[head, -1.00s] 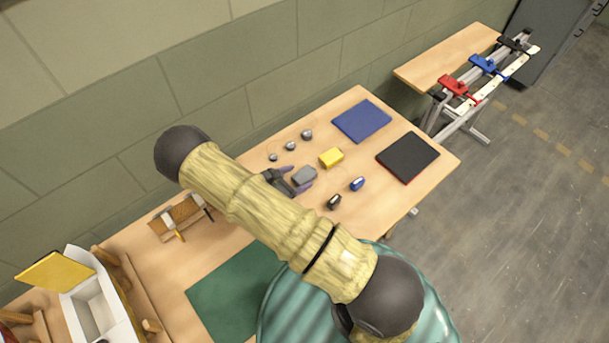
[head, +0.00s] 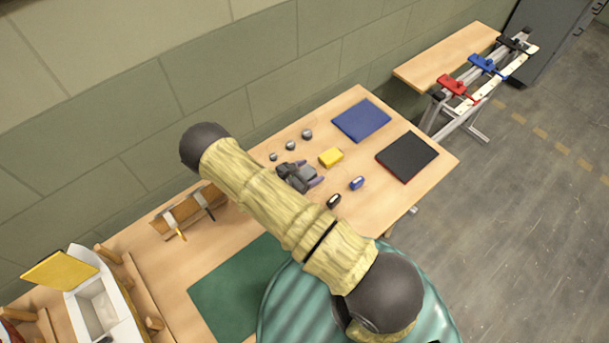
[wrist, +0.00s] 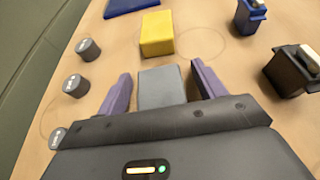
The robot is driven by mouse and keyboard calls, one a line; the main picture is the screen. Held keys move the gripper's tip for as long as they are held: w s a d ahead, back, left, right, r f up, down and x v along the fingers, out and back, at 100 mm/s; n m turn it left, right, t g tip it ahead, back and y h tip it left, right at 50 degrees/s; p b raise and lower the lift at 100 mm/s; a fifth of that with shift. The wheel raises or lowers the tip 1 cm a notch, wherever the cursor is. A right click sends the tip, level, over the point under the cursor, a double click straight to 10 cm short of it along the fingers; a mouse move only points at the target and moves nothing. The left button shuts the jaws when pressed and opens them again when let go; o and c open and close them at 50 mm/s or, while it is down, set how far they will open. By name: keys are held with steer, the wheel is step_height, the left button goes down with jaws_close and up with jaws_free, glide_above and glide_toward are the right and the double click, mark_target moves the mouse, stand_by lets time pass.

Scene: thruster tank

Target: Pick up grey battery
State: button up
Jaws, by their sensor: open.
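The grey battery (wrist: 161,87) is a small block on the wooden table. In the wrist view it lies between the two purple fingers of my gripper (wrist: 160,88). The fingers are open, with a visible gap on each side of the battery. The gripper body hides its near end. In the head view my gripper (head: 318,177) is over the battery (head: 307,171), which is partly covered by it.
A yellow block (wrist: 157,33) lies just beyond the battery. Small metal cylinders (wrist: 76,85) stand to the left. A blue connector (wrist: 249,15) and a black one (wrist: 292,69) are to the right. Blue (head: 362,121) and black (head: 407,157) mats lie farther off.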

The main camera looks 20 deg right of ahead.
mark_target(308, 170)
steer(key=c, duration=1.3)
steer(key=shift+r, duration=0.2)
step_height(308, 170, up, 10)
steer(key=shift+f+b, duration=0.1)
steer(key=shift+b, duration=0.85)
